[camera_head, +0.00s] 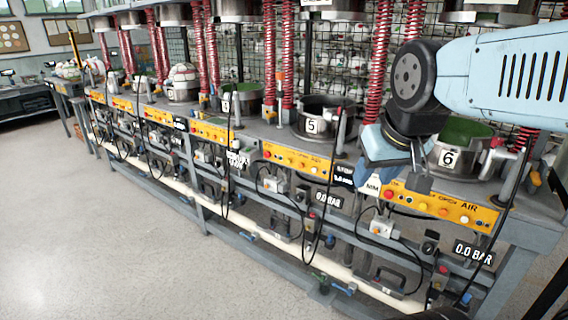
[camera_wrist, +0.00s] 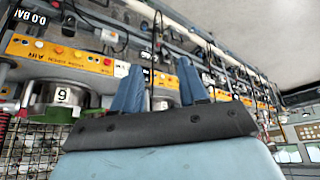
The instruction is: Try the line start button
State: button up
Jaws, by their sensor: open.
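Yellow button panels run along the front of the press bench. The station 6 panel (camera_head: 434,205) carries several small coloured buttons, and the station 5 panel (camera_head: 297,160) is to its left. I cannot read which button is the line start. My gripper (camera_head: 418,178) hangs in front of the station 6 press, close above the left part of its panel. I cannot tell whether it touches. In the wrist view my gripper (camera_wrist: 158,75) shows two blue fingers apart with nothing between them. The station 6 panel also shows there, upside down (camera_wrist: 62,54).
Presses 5 (camera_head: 312,127) and 6 (camera_head: 447,158) stand behind the panels, with red coiled hoses (camera_head: 378,60). A 0.0 BAR display (camera_head: 472,252), a grey box (camera_head: 381,228) and black cables sit below. The floor (camera_head: 130,240) at left is clear.

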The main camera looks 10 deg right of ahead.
grip_shut()
dwell(1.6)
